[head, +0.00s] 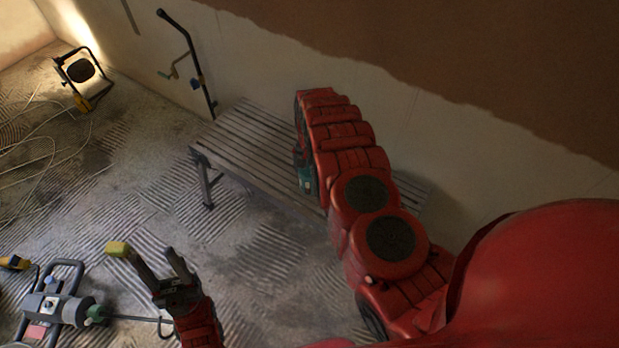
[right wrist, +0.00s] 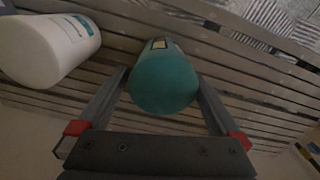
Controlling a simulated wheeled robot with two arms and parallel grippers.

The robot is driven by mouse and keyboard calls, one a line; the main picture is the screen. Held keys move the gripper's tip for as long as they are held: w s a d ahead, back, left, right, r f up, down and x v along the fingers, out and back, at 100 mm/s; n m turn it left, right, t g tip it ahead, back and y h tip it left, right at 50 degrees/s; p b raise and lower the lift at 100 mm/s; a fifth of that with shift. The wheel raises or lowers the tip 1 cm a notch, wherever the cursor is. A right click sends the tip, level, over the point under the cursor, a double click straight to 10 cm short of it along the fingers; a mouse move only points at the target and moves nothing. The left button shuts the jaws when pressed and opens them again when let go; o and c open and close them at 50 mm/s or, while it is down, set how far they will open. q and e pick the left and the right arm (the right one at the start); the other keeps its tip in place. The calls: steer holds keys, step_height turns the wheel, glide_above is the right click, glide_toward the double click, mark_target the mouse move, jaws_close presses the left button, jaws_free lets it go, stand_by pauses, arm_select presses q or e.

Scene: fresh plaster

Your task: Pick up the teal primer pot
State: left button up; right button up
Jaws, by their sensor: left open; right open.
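The teal primer pot (right wrist: 165,82) is in the right wrist view, its round teal end facing the camera and a small pale label at its far side. It stands on the slatted bench (head: 245,150). My right gripper (right wrist: 164,76) is open, with one finger on each side of the pot; I cannot tell whether either finger touches it. In the head view my right arm covers most of the pot, and a teal patch (head: 306,180) shows at the arm's left edge. My left gripper (head: 146,251) is open and empty, low over the floor.
A white tub (right wrist: 45,48) stands close to the left of the teal pot on the bench. A black pole (head: 195,60) leans on the wall behind the bench. A work lamp (head: 82,75) and cables lie far left; a grey power tool (head: 55,305) lies lower left.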

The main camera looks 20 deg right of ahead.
steer(key=f, duration=0.3)
steer(key=shift+s+a+f, duration=0.1)
steer(key=shift+a+f, duration=0.1)
steer(key=shift+f+b, duration=0.3)
steer(key=shift+f, duration=0.5)
steer(key=shift+r, duration=0.1)
jaws_close()
